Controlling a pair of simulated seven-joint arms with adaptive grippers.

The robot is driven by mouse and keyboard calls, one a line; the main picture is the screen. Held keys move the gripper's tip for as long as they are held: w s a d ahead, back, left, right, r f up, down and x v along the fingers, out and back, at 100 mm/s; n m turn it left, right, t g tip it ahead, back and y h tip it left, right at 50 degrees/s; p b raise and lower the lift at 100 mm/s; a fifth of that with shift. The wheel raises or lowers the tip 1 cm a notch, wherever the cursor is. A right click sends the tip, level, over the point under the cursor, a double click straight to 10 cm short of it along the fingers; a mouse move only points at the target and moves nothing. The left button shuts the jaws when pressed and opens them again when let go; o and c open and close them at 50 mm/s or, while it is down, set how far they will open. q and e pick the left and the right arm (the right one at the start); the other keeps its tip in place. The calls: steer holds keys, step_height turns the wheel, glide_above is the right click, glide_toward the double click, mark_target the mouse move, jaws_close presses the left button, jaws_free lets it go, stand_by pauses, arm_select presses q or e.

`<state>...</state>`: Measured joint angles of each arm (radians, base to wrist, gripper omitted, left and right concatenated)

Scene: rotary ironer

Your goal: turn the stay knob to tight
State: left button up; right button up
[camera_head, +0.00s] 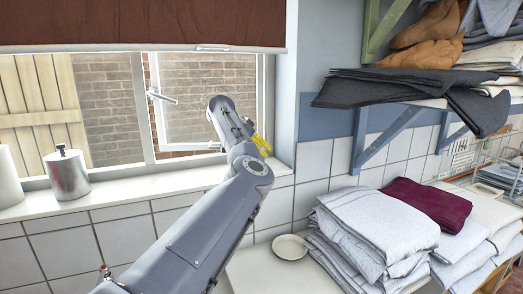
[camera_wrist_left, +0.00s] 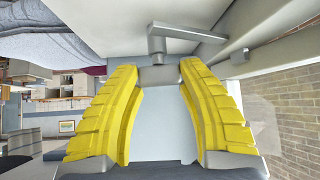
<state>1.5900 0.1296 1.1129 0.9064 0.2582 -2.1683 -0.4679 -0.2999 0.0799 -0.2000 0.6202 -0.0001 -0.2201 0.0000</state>
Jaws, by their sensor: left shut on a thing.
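My left gripper (camera_head: 262,143) is at the right side of the window opening, its yellow fingers partly hidden behind my own arm. In the left wrist view its two yellow fingers (camera_wrist_left: 160,72) close from both sides on a small grey block, which I take to be the stay knob (camera_wrist_left: 160,76). A grey L-shaped bar (camera_wrist_left: 185,32) stands just beyond the fingertips. I cannot tell how far the knob is turned. The open window sash (camera_head: 205,100) shows outside against the brick wall. My right gripper is not in view.
A metal canister (camera_head: 67,175) and a white roll (camera_head: 8,178) stand on the sill. Folded pale linen (camera_head: 375,225) and a maroon cloth (camera_head: 428,203) are stacked at right. A small dish (camera_head: 290,247) lies on the counter. A bracketed shelf (camera_head: 400,102) holds dark cloth above.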

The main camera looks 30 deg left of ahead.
arm_select(q)
steer(key=shift+d+m, duration=0.1)
steer(key=shift+m, duration=0.2)
steer(key=o, duration=1.2)
steer(key=v, duration=1.2)
steer(key=shift+a, duration=0.2)
steer(key=shift+w, duration=0.15)
